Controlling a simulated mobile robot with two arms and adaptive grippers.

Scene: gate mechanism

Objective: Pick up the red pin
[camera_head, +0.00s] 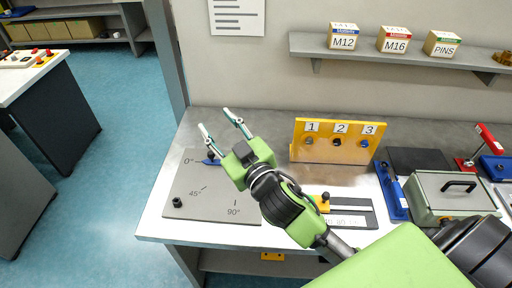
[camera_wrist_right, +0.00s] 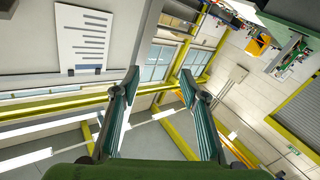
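I cannot make out a red pin for certain in either view. The yellow block (camera_head: 334,145) marked 1, 2, 3 stands on the workbench, with dark and blue round parts on its front. My right gripper (camera_head: 214,118) is open and empty, raised over the left part of the bench above the grey angle plate (camera_head: 190,205). The right wrist view also shows its open fingers (camera_wrist_right: 158,75) with nothing between them. My right arm hides part of the bench. My left gripper is not in view.
A shelf (camera_head: 400,54) on the wall holds boxes labelled M12, M16 and PINS (camera_head: 443,44). A grey-green case (camera_head: 459,194), a blue tool holder (camera_head: 391,190) and a red-handled device (camera_head: 486,138) stand at right. A black knob (camera_head: 177,202) sits on the angle plate.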

